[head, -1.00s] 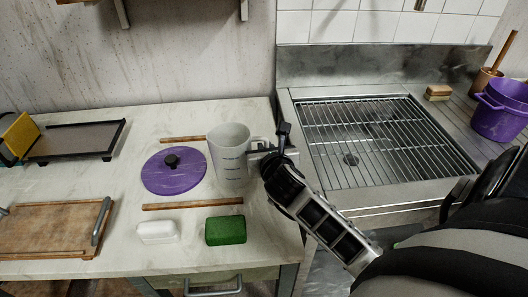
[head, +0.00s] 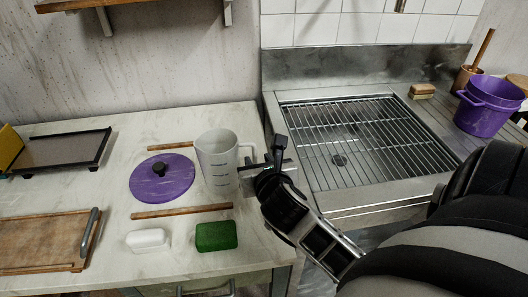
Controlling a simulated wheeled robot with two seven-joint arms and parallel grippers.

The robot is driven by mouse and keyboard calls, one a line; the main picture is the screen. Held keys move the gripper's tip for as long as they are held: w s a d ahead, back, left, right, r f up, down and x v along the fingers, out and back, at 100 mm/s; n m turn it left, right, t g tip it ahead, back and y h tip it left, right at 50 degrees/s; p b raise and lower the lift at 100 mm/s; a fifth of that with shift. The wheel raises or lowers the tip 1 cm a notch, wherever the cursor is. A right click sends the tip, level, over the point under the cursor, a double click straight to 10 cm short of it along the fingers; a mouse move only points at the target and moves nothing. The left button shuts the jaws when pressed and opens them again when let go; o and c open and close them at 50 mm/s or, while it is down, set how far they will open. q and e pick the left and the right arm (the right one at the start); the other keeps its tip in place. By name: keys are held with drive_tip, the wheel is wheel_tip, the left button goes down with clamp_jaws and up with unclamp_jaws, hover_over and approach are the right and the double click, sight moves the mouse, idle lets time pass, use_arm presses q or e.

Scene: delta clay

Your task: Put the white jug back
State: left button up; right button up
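The white jug (head: 214,168), with dark level marks on its side, stands upright on the light counter (head: 120,228), beside the purple lid (head: 150,186). Its handle (head: 248,152) points right, towards my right gripper (head: 259,162). That gripper is at the handle's right side, near the counter's right edge, and appears open. Its fingers are small here and partly overlap the handle's outline, so contact is hard to judge. My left gripper is not in view.
Wooden sticks lie behind and in front of the lid (head: 182,211). A green sponge (head: 216,237) and white soap-like block (head: 148,240) lie in front. A wooden board (head: 40,242) and dark tray (head: 60,152) are left. A sink with a rack (head: 365,140) and purple pot (head: 483,115) are right.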

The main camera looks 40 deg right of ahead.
drive_tip(key=v, duration=0.5)
drive_tip(key=shift+s+a+r, duration=0.1)
drive_tip(key=shift+s+a, duration=0.05)
drive_tip(key=shift+s, duration=0.05)
